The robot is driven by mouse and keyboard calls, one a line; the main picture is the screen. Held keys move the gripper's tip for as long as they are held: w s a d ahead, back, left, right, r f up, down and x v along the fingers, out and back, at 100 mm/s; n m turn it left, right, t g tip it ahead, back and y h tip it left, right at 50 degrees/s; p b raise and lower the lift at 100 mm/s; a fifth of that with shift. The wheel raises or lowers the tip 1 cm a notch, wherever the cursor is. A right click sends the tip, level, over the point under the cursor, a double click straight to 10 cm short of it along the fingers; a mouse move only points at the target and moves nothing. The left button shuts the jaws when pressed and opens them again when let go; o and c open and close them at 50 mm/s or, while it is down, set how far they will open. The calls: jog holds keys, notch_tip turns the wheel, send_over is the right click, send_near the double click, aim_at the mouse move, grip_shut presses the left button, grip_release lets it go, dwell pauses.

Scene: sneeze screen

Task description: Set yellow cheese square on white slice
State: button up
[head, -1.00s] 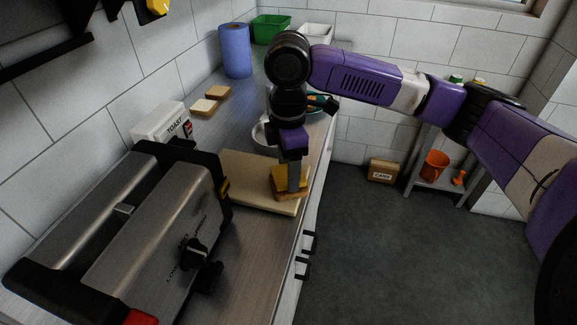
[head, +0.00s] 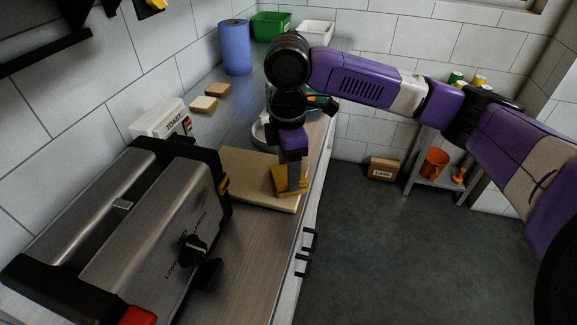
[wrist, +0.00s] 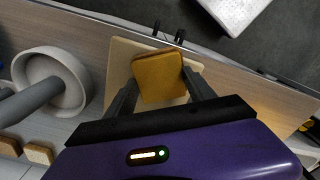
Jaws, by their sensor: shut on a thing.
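The yellow cheese square (wrist: 158,76) is between my gripper's (wrist: 160,92) two fingers in the wrist view, and the fingers are shut on it. In the head view the cheese (head: 281,182) sits low over the near right part of the wooden board, just under my gripper (head: 293,188). A brown-edged slice shows beneath it, mostly hidden; whether this is a white slice I cannot tell. The cheese looks roughly flat and level, close to or touching the slice. A separate pale bread slice (head: 204,103) lies on the counter at the back left.
The wooden board (head: 240,180) lies on the counter beside a large steel press (head: 150,225). The counter's right edge is close to the board.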

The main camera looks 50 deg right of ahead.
jog(key=o, duration=1.4)
jog(key=shift+o, duration=0.2)
jog(key=shift+r, duration=3.95)
